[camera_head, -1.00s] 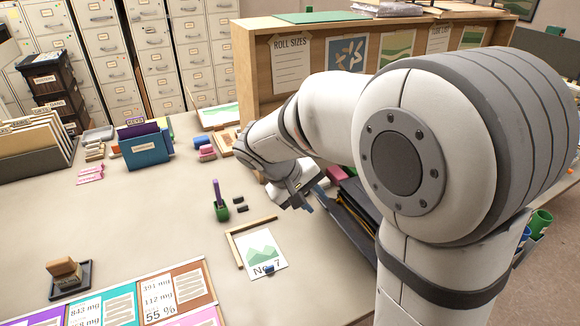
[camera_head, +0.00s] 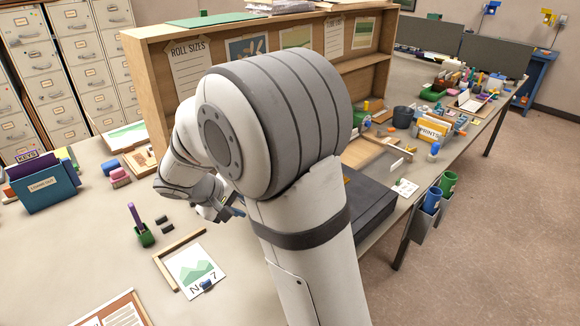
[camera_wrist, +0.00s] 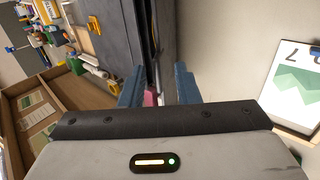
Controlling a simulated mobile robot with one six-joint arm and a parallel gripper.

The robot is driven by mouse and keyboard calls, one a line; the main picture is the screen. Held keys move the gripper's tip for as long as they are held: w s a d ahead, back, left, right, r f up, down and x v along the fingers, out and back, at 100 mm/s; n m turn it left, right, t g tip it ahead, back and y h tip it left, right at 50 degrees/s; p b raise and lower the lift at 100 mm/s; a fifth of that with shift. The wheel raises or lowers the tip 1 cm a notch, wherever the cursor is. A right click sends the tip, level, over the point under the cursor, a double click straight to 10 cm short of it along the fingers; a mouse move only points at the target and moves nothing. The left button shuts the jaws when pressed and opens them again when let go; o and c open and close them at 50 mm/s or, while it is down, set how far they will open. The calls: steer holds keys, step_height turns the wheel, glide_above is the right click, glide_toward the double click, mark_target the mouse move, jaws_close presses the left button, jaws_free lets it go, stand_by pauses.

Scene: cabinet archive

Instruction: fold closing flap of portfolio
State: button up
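The portfolio (camera_head: 368,212) is a dark grey, flat case on the table, right of my arm in the head view, which hides part of it. In the wrist view its dark panel (camera_wrist: 108,35) reaches down towards my fingers, with a narrow gap along its right side beside a dark strip (camera_wrist: 168,40). I cannot tell for sure which part is the closing flap. My gripper (camera_wrist: 158,87) has its two blue fingers apart at the portfolio's near end. A small pink thing (camera_wrist: 152,98) shows between them; contact is unclear. The gripper also shows small in the head view (camera_head: 230,212).
A picture card marked No 7 (camera_head: 192,272) lies by a wooden corner piece (camera_head: 165,262). A green cup (camera_head: 146,236) holds a purple pen. A wooden shelf unit (camera_head: 150,70) stands behind my arm. Blue and green cups (camera_head: 432,200) hang at the table's right edge.

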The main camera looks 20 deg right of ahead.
steer(key=shift+w+d+f, duration=0.1)
steer(key=shift+d+f, duration=0.1)
steer(key=shift+f, duration=0.15)
steer(key=shift+w+d+f+b, duration=0.15)
steer(key=shift+d+f+b, duration=0.1)
steer(key=shift+b, duration=0.2)
steer(key=shift+r, duration=0.1)
steer(key=shift+c, duration=0.3)
jaws_close()
